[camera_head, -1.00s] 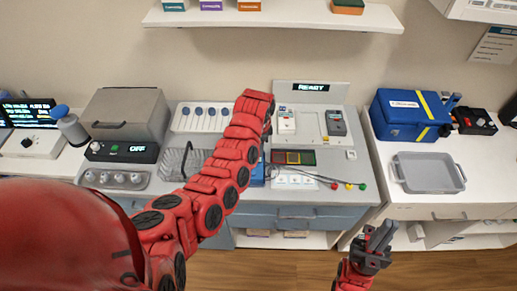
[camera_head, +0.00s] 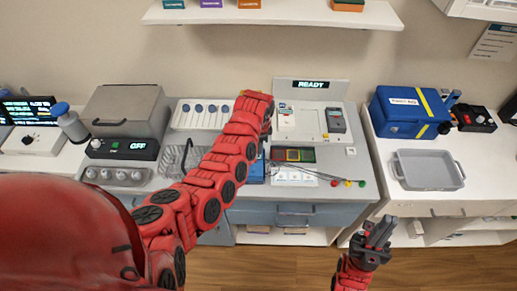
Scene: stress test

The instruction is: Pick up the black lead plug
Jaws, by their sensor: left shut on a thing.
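My left arm reaches over the middle bench, and its left gripper (camera_head: 267,126) points down beside the test station's left edge. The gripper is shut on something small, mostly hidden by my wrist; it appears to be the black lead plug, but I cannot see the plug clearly. Thin dark leads (camera_head: 312,174) run from below the gripper to the right. Red (camera_head: 336,183), yellow (camera_head: 348,183) and green (camera_head: 362,183) ends lie on the bench. My right gripper (camera_head: 379,232) is open and empty, low in front of the benches.
The test station (camera_head: 312,83) reads READY and holds a grey meter (camera_head: 336,120). A wire basket (camera_head: 176,160) and a tube rack (camera_head: 200,113) stand left. A grey tray (camera_head: 428,170) and a blue case (camera_head: 409,110) stand on the right bench.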

